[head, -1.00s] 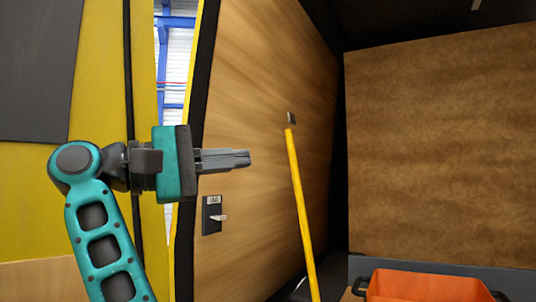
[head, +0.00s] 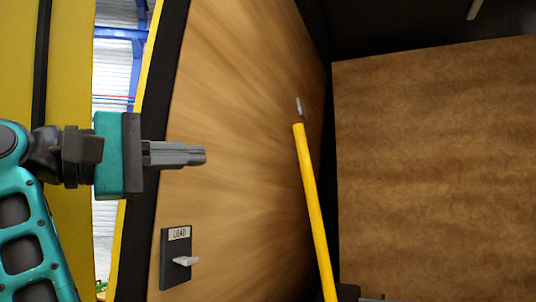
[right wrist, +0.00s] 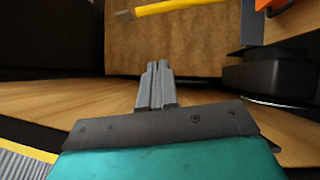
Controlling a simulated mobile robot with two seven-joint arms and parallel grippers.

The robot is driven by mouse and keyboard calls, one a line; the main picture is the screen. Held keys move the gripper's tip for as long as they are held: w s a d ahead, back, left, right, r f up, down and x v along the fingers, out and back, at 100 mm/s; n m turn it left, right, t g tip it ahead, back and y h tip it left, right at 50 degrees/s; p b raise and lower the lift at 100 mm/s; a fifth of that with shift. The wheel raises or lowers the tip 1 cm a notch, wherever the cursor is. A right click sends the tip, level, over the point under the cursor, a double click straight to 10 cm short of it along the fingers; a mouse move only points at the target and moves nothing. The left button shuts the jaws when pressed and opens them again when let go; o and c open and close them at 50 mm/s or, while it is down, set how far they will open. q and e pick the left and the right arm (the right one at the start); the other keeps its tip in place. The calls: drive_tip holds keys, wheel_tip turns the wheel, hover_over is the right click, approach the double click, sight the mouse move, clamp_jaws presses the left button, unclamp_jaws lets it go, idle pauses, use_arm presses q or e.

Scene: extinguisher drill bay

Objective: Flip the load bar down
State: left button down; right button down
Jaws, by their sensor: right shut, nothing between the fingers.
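A dark plate labelled LOAD (head: 168,273) is fixed to the wooden wall at lower left in the head view. Its pale load bar (head: 187,261) sticks out toward the right, roughly level. My right gripper (head: 204,155) is shut and empty. It is above the plate in the picture, apart from the bar, its fingers pointing right. In the right wrist view its closed fingers (right wrist: 157,67) show in the middle, with nothing between them. The plate and bar do not show in that view. My left gripper is not in view.
A yellow pole (head: 315,210) with a grey tip stands to the right of the plate. The right wrist view also shows a black box (right wrist: 270,77) and a bit of an orange container (right wrist: 274,8). The wall around the plate looks clear.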

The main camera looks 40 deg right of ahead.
drive_tip(key=shift+s, duration=0.15)
drive_tip(key=s+d+r, duration=0.1)
drive_tip(key=s+d, duration=0.3)
drive_tip(key=d, duration=0.8)
drive_tip(key=shift+d+r+b, duration=0.15)
drive_tip(key=shift+r+b, duration=0.2)
